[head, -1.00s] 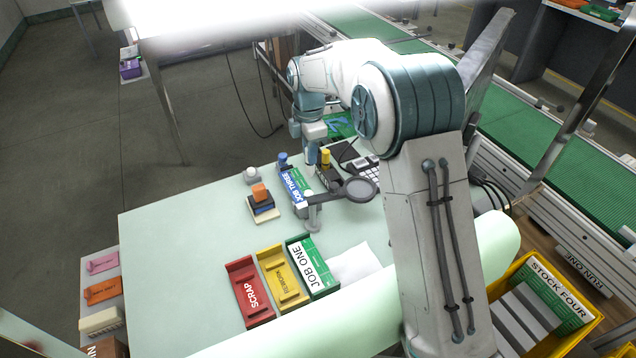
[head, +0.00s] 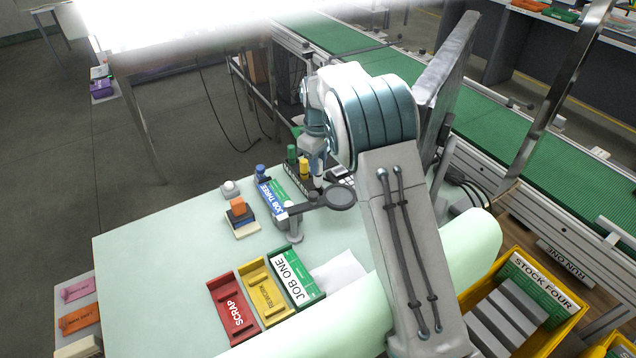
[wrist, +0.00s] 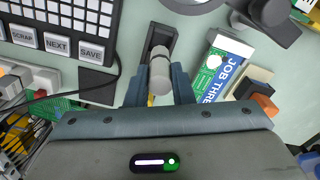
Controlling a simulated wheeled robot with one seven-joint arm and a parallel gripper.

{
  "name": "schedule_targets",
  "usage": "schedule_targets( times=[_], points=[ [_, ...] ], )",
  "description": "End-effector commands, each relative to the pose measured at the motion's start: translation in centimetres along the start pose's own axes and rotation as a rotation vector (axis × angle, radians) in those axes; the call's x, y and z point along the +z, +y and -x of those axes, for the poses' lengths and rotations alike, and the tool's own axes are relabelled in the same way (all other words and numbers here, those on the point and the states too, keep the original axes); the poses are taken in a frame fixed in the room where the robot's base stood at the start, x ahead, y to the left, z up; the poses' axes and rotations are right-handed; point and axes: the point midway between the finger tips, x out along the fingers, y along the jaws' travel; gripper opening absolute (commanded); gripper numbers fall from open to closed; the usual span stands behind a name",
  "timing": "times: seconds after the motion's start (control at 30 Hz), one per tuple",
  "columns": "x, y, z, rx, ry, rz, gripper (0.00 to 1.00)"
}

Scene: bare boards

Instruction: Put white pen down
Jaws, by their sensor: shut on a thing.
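My gripper (wrist: 158,90) is shut on the white pen (wrist: 160,68), a pale grey-white cylinder between the fingertips in the wrist view. The pen is seen nearly end-on, over a narrow black holder (wrist: 161,38). I cannot tell whether the pen touches the holder. A bit of yellow shows just below the pen, between the fingers. In the head view my arm's lower end comes down at the table's back edge, beside a yellow cylinder (head: 304,168) and a green cylinder (head: 291,154); the pen is not clear there.
A keypad (wrist: 62,30) lies left of the holder. The JOB THREE box (wrist: 222,68) is close on the right. A magnifier (head: 341,197) stands in front. SCRAP (head: 232,312), REWORK (head: 264,291) and JOB ONE (head: 291,265) trays are nearer. The left table surface (head: 150,260) is clear.

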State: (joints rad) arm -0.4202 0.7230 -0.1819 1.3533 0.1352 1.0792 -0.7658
Motion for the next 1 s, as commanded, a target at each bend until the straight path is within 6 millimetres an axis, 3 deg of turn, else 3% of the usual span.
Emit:
schedule_targets(
  times=[0.47, 0.83, 0.87, 0.9, 0.93, 1.0],
  points=[
    [0.1, 0.0, -5.3, -0.001, -0.002, 0.002, 0.0],
    [0.0, 0.0, -6.0, 0.0, 0.001, 0.002, 0.0],
    [0.0, 0.0, -6.0, 0.0, 0.001, 0.002, 0.24],
    [0.0, 0.0, -5.9, 0.001, 0.001, 0.002, 0.35],
    [0.0, 0.0, -5.9, 0.001, 0.001, 0.002, 0.43],
    [0.0, 0.0, -5.9, 0.0, 0.001, 0.002, 0.43]
  ],
)
